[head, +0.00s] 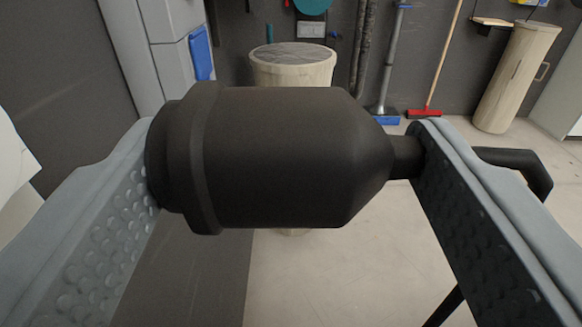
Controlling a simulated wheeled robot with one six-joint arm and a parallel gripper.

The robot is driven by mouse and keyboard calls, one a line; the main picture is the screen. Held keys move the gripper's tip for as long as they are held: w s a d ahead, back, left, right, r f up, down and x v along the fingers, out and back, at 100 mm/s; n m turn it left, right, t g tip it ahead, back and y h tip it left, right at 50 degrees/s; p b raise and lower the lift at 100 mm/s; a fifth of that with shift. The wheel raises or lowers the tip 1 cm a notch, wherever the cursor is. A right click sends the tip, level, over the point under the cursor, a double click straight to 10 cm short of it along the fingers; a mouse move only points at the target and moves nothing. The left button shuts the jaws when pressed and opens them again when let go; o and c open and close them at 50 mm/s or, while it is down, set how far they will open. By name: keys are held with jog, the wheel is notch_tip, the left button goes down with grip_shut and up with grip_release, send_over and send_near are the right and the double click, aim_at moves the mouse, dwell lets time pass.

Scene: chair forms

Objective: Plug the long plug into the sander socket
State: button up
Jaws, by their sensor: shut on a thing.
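A large black plug (285,157) lies crosswise between the fingers of my gripper (288,170). Its wide collared end touches the left finger and its narrow neck end touches the right finger. A black cable (515,165) bends away behind the right finger and seems to come from the plug's neck. My gripper is shut on the plug and holds it well above the floor. No sander socket can be made out in this view.
A beige bin (292,66) with a grey top stands behind the plug. A red broom (425,112) and a blue-footed tool (385,112) lean on the dark back wall. Another beige bin (515,75) stands at right, grey cabinets (165,50) at left. Pale floor (340,270) shows below.

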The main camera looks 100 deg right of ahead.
jog(key=w, duration=0.2)
jog(key=w+d, duration=0.1)
jog(key=w, duration=0.2)
jog(key=w+d, duration=0.1)
jog(key=w, duration=0.1)
jog(key=shift+w, duration=0.4)
jog(key=shift+w+r, duration=0.1)
jog(key=shift+r, duration=0.2)
dwell(0.9)
